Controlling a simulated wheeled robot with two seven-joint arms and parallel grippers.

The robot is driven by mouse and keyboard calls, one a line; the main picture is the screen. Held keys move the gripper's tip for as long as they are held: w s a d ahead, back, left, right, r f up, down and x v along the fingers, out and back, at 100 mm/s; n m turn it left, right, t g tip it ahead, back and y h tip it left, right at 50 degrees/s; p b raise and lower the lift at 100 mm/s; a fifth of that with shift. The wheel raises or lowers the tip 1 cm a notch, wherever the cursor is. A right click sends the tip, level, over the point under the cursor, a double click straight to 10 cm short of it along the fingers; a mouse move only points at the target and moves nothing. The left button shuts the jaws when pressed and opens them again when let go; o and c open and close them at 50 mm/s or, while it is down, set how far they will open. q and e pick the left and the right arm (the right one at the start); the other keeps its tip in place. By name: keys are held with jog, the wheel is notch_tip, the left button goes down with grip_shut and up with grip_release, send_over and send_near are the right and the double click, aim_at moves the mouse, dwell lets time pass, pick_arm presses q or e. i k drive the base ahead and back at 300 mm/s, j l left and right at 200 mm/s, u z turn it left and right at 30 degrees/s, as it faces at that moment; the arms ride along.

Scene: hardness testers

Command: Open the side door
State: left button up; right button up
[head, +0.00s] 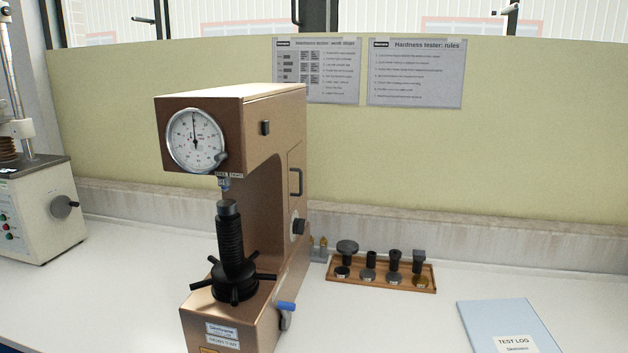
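The copper-coloured hardness tester (270,125) stands on the white bench, left of the middle in the head view. Its side door (295,205) is a narrow panel on the right-hand side of the column and looks shut. A dark bow handle (296,182) sits on the door's upper part. A dark round knob (299,227) is on the same side, lower down. Neither of my grippers shows in the head view.
A blue-tipped lever (286,305) sticks out low on the tester's right side. A wooden tray (333,283) with several anvils stands to the right. A blue test log (512,322) lies at front right. Another machine (38,215) stands at left.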

aim_at(294, 157)
jog(key=l+z, duration=0.35)
jog(key=l, duration=0.35)
jog(key=i+l+z, duration=0.15)
jog(key=l+z, duration=0.25)
jog(key=l, duration=0.3)
